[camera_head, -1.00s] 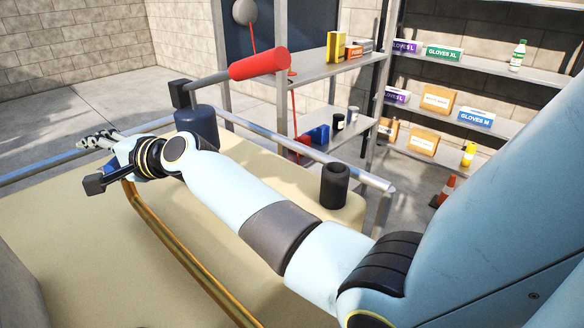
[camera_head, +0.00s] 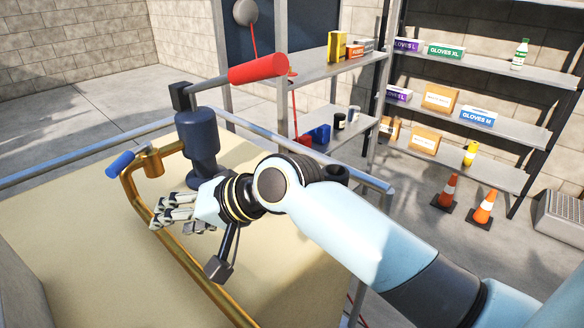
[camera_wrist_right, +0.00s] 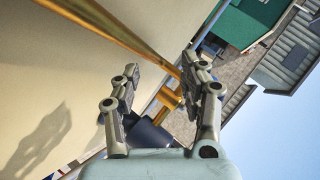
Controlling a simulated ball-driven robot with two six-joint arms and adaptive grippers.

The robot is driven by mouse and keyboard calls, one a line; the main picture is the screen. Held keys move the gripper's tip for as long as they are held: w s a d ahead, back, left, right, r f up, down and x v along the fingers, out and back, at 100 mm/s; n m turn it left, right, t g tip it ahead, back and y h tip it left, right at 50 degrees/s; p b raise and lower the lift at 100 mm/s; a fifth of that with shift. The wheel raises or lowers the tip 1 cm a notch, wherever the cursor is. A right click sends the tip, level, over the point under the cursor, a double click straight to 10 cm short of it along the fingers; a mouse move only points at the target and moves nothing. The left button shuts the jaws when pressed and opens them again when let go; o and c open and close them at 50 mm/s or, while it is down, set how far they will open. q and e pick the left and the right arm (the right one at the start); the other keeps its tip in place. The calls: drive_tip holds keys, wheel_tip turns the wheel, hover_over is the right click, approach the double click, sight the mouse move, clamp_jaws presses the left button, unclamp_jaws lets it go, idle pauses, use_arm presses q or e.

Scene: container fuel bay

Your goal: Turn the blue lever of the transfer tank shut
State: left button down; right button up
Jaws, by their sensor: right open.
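The blue lever (camera_head: 121,163) sticks out to the left from a brass valve (camera_head: 152,163) on the brass pipe (camera_head: 134,196), above the beige tank top (camera_head: 85,240). My right gripper (camera_head: 166,212) is open and empty in the head view, in front of the valve and to the right of the lever, apart from it. In the right wrist view the open fingers (camera_wrist_right: 163,68) frame part of the brass valve (camera_wrist_right: 168,98) and a dark blue body. I cannot make out the lever there. My left gripper is not in view.
A dark blue pump (camera_head: 198,135) with a red handle (camera_head: 258,68) stands just behind my right gripper. A metal rail (camera_head: 75,155) edges the tank. Shelves (camera_head: 470,70) with boxes and two orange cones (camera_head: 483,207) stand at the right. The tank top at left is clear.

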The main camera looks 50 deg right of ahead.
drive_tip(key=s+d+f+n+g, duration=0.1)
drive_tip(key=s, duration=0.1)
drive_tip(key=s+f+n+g+h, duration=0.1)
drive_tip(key=s, duration=0.2)
drive_tip(key=s+d+f+n+g, duration=0.1)
drive_tip(key=s, duration=0.2)
drive_tip(key=shift+s+d+f+n+h, duration=0.2)
drive_tip(key=shift+d+n+h, duration=0.1)
drive_tip(key=shift+d+h, duration=0.1)
drive_tip(key=s+d+f+n+g+h, duration=0.2)
drive_tip(key=s+d+n, duration=0.1)
drive_tip(key=s, duration=0.6)
drive_tip(key=shift+d+h, duration=0.3)
drive_tip(key=shift+d, duration=0.35)
